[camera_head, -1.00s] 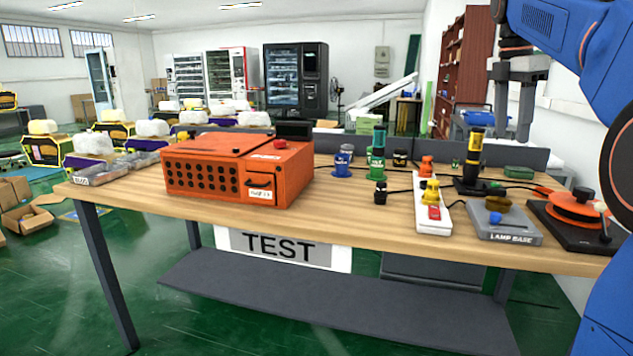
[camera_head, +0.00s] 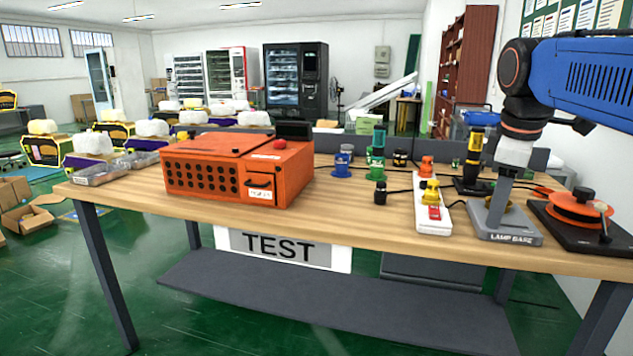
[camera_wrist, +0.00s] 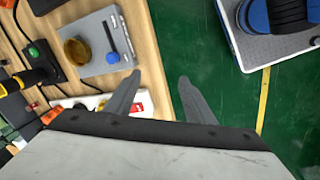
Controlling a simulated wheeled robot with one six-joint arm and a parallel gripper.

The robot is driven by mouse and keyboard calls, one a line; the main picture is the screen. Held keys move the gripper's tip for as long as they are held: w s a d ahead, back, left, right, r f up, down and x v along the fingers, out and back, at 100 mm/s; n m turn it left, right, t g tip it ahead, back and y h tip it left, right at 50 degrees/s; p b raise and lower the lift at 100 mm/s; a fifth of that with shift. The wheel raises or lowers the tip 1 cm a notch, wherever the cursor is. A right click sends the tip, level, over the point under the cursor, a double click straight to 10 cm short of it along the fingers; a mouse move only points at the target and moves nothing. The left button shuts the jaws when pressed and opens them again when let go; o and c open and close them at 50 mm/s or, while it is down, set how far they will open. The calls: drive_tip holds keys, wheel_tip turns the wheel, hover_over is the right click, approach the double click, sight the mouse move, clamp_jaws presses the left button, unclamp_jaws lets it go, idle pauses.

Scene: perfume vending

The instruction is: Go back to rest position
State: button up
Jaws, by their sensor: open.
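My gripper (camera_head: 494,214) hangs fingers down at the right of the workbench, overlapping the lamp base in the head view.
The wooden bench (camera_head: 330,214) holds an orange box (camera_head: 215,180), a white power strip (camera_head: 431,222), a black-and-yellow upright device (camera_head: 474,150) and an orange reel (camera_head: 578,209). Free wood lies in front. Vending machines (camera_head: 296,80) stand far back.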

drive_tip(key=s+a+f+m+t, duration=0.1)
drive_tip(key=s+a+f+m, duration=0.2)
drive_tip(key=s+f+m, duration=0.2)
drive_tip(key=s+a+f+m+t+y, duration=0.1)
drive_tip(key=s+a+f+m, duration=0.2)
drive_tip(key=s+f, duration=0.8)
wheel_tip(320, 180, down, 8)
drive_tip(key=shift+s+r+m, duration=0.2)
drive_tip(key=shift+s+m, duration=0.1)
drive_tip(key=shift+m, duration=0.8)
